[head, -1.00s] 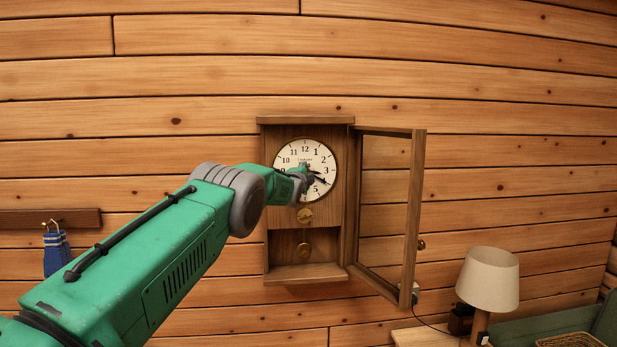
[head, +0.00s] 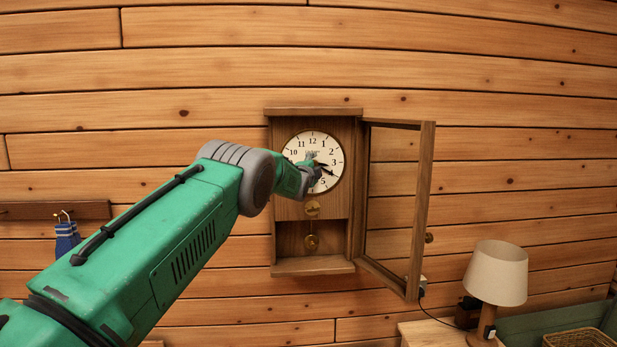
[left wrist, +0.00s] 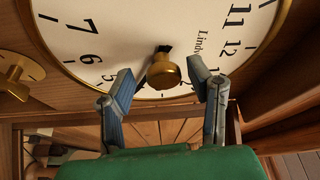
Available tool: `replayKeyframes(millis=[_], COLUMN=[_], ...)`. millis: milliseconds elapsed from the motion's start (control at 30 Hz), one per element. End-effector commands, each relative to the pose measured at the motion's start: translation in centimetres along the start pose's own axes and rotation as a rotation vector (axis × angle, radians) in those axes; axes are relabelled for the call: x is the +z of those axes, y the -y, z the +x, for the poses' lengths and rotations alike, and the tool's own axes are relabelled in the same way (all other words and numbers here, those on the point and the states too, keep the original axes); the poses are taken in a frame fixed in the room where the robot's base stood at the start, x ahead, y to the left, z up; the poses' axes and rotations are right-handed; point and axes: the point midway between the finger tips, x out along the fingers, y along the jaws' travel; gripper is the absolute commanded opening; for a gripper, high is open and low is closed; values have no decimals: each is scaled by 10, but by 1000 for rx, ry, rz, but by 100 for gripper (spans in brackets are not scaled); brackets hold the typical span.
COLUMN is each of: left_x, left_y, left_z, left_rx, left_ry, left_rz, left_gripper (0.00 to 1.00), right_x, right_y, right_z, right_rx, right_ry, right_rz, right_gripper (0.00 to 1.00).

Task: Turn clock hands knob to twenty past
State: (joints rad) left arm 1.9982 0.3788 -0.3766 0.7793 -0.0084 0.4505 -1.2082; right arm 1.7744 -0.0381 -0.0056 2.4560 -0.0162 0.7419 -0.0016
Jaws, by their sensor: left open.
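The wall clock (head: 283,240) hangs on the log wall with its glass door (head: 427,200) swung open to the right. Its white dial (head: 300,145) faces me. A dark hand points near the 4, and my gripper hides part of the dial. In the left wrist view the brass hands knob (left wrist: 164,72) stands out at the dial's centre. My left gripper (left wrist: 168,88) is open, with one finger on each side of the knob and visible gaps to it. It also shows in front of the dial in the head view (head: 318,170). My right gripper is out of view.
The open door frame stands just right of the dial. A brass pendulum (head: 311,242) hangs in the lower case. A lamp (head: 497,273) stands on a small table at lower right. A blue cloth (head: 67,238) hangs from a hook rail at left.

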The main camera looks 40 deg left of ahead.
Motion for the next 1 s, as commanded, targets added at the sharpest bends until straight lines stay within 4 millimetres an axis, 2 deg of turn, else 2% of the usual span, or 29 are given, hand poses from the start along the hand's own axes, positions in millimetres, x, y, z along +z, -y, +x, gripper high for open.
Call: replayKeyframes(millis=[700,1000], left_x=[-3,-3], left_y=[-3,-4], left_z=[-88,-104], left_rx=[4,4], left_ry=[-1,-1], left_rz=[3,4], left_gripper=[47,47], right_x=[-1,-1], right_y=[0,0], right_z=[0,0], right_rx=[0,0], right_ry=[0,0], right_rz=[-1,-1], right_gripper=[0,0])
